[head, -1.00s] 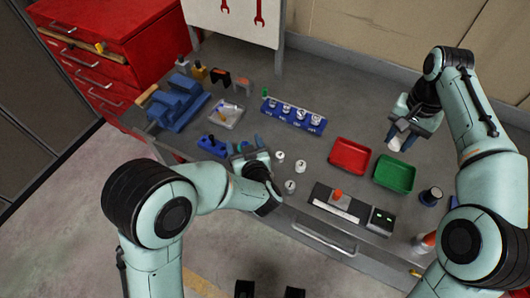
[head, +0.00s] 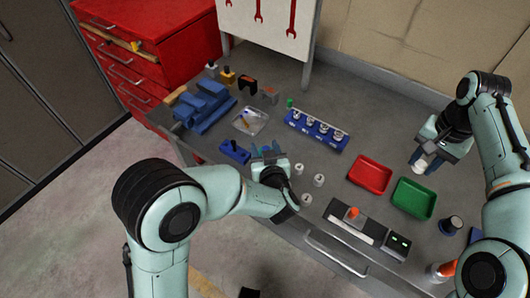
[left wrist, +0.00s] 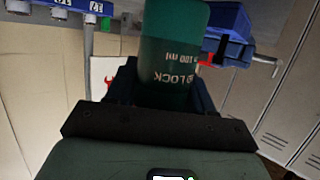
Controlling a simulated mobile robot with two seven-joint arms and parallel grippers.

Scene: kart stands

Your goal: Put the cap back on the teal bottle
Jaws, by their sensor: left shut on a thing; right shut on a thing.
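My left gripper (head: 267,152) is shut on the teal bottle (left wrist: 176,50), which fills the middle of the left wrist view between the two fingers and bears white lettering. In the head view the bottle is small and mostly hidden by the gripper, above the front left part of the bench. My right gripper (head: 424,163) is shut on a small white thing (head: 420,168), which looks like a cap. It holds it above the bench, beyond the green tray, well apart from the bottle. The bottle's mouth is not clearly visible.
A red tray (head: 371,175) and a green tray (head: 414,199) lie on the bench (head: 330,180) at the right. Small white-topped containers (head: 318,181) stand beside my left gripper. A blue rack (head: 317,130), a blue vise (head: 205,107) and a clear tray (head: 250,121) lie further back.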

